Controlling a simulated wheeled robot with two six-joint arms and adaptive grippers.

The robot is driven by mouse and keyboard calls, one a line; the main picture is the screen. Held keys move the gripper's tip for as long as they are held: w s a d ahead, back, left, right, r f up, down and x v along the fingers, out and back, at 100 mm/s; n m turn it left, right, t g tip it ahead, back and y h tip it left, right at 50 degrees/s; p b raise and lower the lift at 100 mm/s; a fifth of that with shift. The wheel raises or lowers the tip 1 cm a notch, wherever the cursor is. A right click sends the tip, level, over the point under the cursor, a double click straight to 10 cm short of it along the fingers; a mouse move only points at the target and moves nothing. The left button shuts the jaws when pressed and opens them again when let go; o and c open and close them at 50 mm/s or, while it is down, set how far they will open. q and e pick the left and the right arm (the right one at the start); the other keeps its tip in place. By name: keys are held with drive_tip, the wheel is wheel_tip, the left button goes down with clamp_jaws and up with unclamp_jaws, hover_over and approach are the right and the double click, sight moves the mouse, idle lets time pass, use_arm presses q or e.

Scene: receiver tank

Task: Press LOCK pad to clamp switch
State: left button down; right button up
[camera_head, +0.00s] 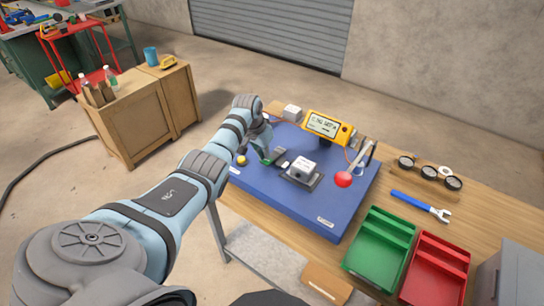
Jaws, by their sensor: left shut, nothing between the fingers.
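A small white block-shaped unit (303,166), which may be the switch, sits on a dark base plate on the blue mat (300,208). I cannot make out its lettering, and I cannot tell which small part is the LOCK pad. My left gripper (268,158) is shut and empty, low over the mat just left of the white unit. Its tips are close to a small green and dark part, and I cannot tell whether they touch it. The gripper and wrist hide part of the mat there. My right gripper is not in view.
A lever with a red ball (343,179) stands right of the unit. A yellow meter (327,126) stands behind it. A green tray (379,249), a red tray (436,270) and a blue wrench (420,205) lie to the right. A yellow knob (242,160) is at left.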

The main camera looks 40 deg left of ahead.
sight(265, 160)
use_arm(q)
drive_tip(key=shift+f+b, duration=1)
drive_tip(key=shift+f, duration=0.6)
wheel_tip(265, 160, up, 8)
drive_tip(key=p, duration=0.8)
drive_tip(key=shift+f, duration=0.35)
drive_tip(key=shift+f, duration=0.1)
